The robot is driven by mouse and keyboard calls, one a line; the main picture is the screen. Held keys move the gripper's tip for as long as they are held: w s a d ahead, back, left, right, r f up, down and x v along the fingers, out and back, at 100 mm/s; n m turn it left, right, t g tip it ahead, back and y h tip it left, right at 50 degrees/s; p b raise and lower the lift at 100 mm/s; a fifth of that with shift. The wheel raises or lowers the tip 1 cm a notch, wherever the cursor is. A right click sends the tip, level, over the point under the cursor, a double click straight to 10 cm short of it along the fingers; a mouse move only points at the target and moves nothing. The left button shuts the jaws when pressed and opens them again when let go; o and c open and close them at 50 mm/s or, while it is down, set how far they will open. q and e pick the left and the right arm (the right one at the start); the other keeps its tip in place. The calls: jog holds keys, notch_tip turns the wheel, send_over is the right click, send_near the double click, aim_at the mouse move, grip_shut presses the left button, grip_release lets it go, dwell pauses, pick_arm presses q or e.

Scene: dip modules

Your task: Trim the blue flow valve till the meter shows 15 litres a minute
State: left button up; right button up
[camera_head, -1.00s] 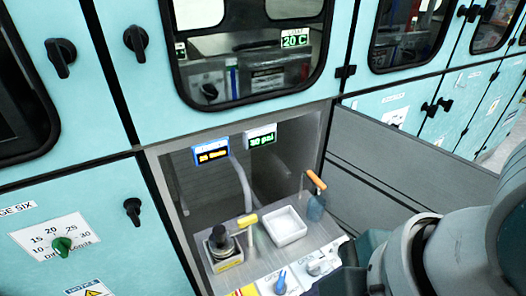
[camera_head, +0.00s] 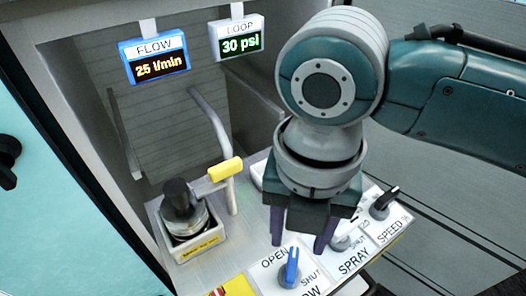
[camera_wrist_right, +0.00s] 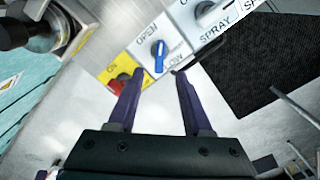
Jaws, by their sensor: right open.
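The blue flow valve (camera_head: 291,268) is a small blue knob on a white plate marked OPEN and SHUT, at the bottom middle of the head view. It also shows in the right wrist view (camera_wrist_right: 158,57), just beyond the fingertips. The blue-framed FLOW meter (camera_head: 155,62) reads 25 l/min in orange. My right gripper (camera_head: 299,244) is open and empty, its purple fingers pointing down just behind and above the valve. In the right wrist view its fingers (camera_wrist_right: 156,76) are apart, with the knob ahead between them and no contact visible. My left gripper is out of view.
The LOOP meter (camera_head: 238,40) reads 30 psi. A grey SPRAY knob (camera_head: 342,241) and a black SPEED knob (camera_head: 384,203) are right of the valve. A red knob on yellow (camera_wrist_right: 118,84) is to its left. A yellow-handled lever (camera_head: 225,170) and a black-topped jar (camera_head: 181,212) stand left.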

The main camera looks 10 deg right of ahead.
aim_at(292, 263)
notch_tip(292, 263, down, 8)
jog(key=shift+r+b, duration=0.2)
jog(key=shift+b, duration=0.9)
grip_shut()
jog(key=shift+r, duration=0.1)
